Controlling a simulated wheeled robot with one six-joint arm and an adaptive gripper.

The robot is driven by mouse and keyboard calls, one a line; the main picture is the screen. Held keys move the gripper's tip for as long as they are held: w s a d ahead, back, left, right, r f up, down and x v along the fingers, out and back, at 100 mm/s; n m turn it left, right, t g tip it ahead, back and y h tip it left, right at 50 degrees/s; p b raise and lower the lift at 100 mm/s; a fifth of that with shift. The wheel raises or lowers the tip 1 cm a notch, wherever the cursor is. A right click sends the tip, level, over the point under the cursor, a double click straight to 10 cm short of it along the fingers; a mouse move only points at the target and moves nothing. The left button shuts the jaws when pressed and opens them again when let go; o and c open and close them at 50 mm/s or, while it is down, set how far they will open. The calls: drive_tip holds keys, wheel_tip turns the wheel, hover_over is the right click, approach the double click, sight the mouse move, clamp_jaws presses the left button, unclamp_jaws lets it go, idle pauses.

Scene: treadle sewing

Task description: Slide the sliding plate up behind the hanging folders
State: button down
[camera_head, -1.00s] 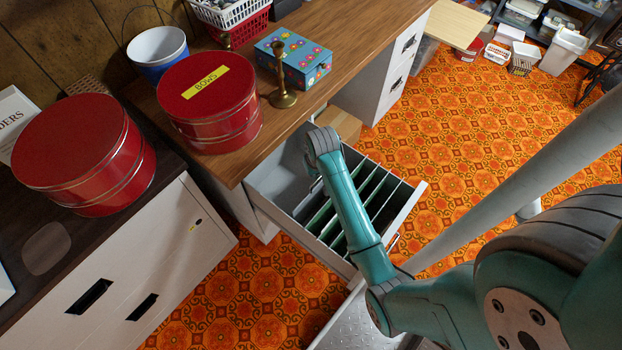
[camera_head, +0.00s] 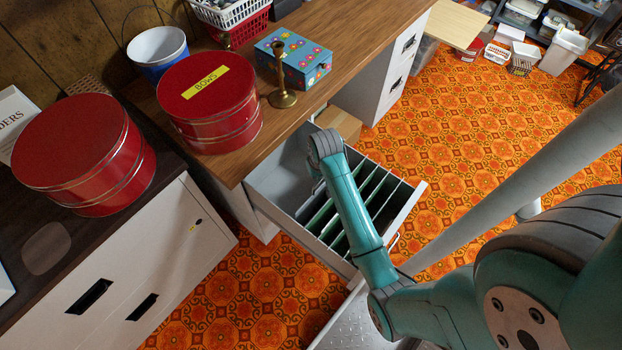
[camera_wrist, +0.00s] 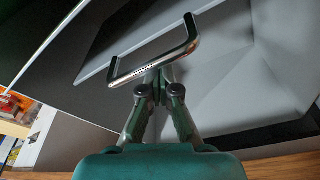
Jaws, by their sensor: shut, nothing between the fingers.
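The open drawer (camera_head: 404,213) holds the hanging folders (camera_head: 372,192), a row of green dividers with pale top edges. Behind them is the grey sliding plate (camera_wrist: 150,36), with a U-shaped chrome handle (camera_wrist: 153,66) that fills the middle of the wrist view. My gripper (camera_wrist: 162,78) is shut and empty, its fingertips at the handle's bar; I cannot tell whether they touch it. In the head view my arm reaches down into the drawer and hides the gripper and most of the plate.
The wooden desktop (camera_head: 335,48) overhangs the drawer's back end. A red tin (camera_head: 210,125), a brass candlestick (camera_head: 281,85) and a flowered box (camera_head: 307,66) stand on it. The drawer's grey walls lie close around my gripper. The orange floor (camera_head: 455,140) is open to the right.

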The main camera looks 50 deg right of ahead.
drive_tip(key=shift+s+d, duration=0.1)
drive_tip(key=shift+s, duration=2.45)
idle(1.3)
drive_tip(key=shift+w, duration=0.2)
wheel_tip(320, 180, up, 8)
drive_tip(key=shift+w, duration=0.45)
idle(1.1)
idle(0.5)
